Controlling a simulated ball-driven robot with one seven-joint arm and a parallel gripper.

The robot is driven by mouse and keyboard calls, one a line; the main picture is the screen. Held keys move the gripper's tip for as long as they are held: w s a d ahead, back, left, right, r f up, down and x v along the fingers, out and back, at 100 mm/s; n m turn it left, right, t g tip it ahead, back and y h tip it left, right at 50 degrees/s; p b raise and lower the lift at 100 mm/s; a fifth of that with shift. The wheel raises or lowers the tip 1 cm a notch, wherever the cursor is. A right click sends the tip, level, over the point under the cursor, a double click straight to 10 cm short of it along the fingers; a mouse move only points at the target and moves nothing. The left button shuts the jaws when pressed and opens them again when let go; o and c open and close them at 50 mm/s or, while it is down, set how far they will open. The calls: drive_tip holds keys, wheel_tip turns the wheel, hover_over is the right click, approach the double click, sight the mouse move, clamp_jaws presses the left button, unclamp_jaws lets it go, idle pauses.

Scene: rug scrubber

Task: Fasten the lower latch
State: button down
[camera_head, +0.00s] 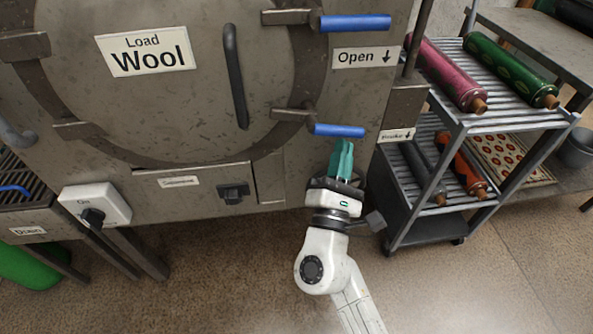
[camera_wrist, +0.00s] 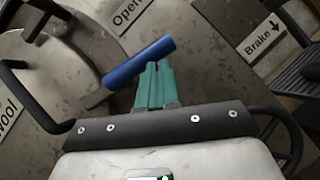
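The lower latch has a blue handle (camera_head: 338,130) at the lower right of the round door, running roughly level, slightly down to the right, from its metal bracket (camera_head: 291,114). The blue handle (camera_wrist: 140,62) also crosses the upper middle of the wrist view. My gripper (camera_head: 343,145) has teal fingers that point up at the handle from just below it. In the wrist view, my gripper (camera_wrist: 158,66) has its fingers together, with the tips close to the handle near its free end. Nothing shows between them. Whether the tips touch the handle cannot be told.
The round door (camera_head: 175,100) carries a black bar handle (camera_head: 236,76) and a "Load Wool" label. The upper latch (camera_head: 354,22) is above. A "Brake" panel (camera_head: 396,135) and a rack (camera_head: 470,125) with rolls stand to the right. The floor (camera_head: 460,270) in front is open.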

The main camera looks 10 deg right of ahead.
drive_tip(key=shift+d+r+b, duration=0.4)
drive_tip(key=shift+d+r, duration=0.1)
drive_tip(key=shift+r, duration=0.15)
idle(0.4)
drive_tip(key=s+f+b, duration=0.4)
drive_tip(key=s+f, duration=0.5)
drive_tip(key=shift+f+b, duration=0.3)
drive_tip(key=shift+b, duration=0.1)
idle(0.4)
